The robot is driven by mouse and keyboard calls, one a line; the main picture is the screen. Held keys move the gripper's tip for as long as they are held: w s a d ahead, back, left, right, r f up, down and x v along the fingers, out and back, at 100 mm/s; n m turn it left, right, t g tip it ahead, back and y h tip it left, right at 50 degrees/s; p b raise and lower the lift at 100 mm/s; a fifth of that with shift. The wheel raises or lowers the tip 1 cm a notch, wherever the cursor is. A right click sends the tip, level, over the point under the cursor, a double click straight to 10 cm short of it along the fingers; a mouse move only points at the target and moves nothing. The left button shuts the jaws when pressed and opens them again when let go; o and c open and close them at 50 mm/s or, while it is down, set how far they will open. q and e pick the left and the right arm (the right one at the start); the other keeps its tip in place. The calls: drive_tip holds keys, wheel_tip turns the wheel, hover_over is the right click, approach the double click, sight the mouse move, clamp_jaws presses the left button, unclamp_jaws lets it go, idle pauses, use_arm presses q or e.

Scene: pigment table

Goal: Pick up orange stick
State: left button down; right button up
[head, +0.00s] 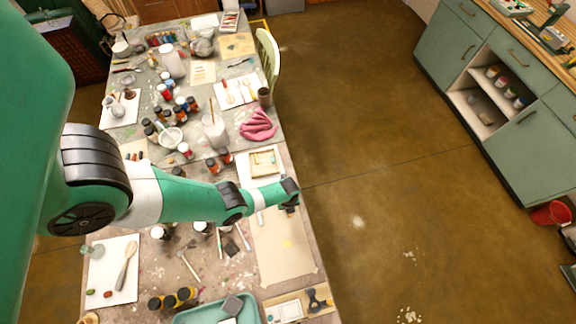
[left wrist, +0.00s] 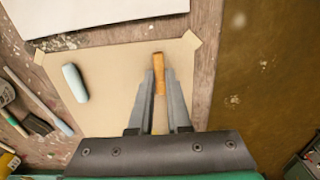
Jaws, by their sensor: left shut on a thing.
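The orange stick (left wrist: 159,66) is between the two fingers of my left gripper (left wrist: 160,84) in the left wrist view, its far end sticking out past the fingertips. The fingers are shut on it. In the head view my left gripper (head: 290,209) is over the far part of the tan paper (head: 285,255) taped to the table; I cannot make out the stick there. I cannot tell whether the stick touches the paper. My right gripper is not in view.
A pale blue stick (left wrist: 74,82) lies on the paper left of the gripper. Brushes and tools (left wrist: 35,105) lie further left. A white sheet with a wooden frame (head: 265,163) lies beyond. A teal tray (head: 190,316) and wooden box (head: 272,301) are nearer. Open floor is right.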

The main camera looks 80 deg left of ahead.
use_arm(q)
drive_tip(key=shift+r, duration=0.1)
drive_tip(key=shift+r+p, duration=0.65)
drive_tip(key=shift+p, duration=0.05)
wheel_tip(320, 180, up, 3)
drive_tip(key=p, duration=0.3)
drive_tip(key=s+d+r+p, duration=0.8)
drive_tip(key=s+d+p, duration=0.1)
drive_tip(key=d+p, duration=0.1)
drive_tip(key=shift+s+d+r+p, duration=0.15)
drive_tip(key=shift+d+r+p, duration=0.1)
drive_tip(key=shift+p, duration=0.05)
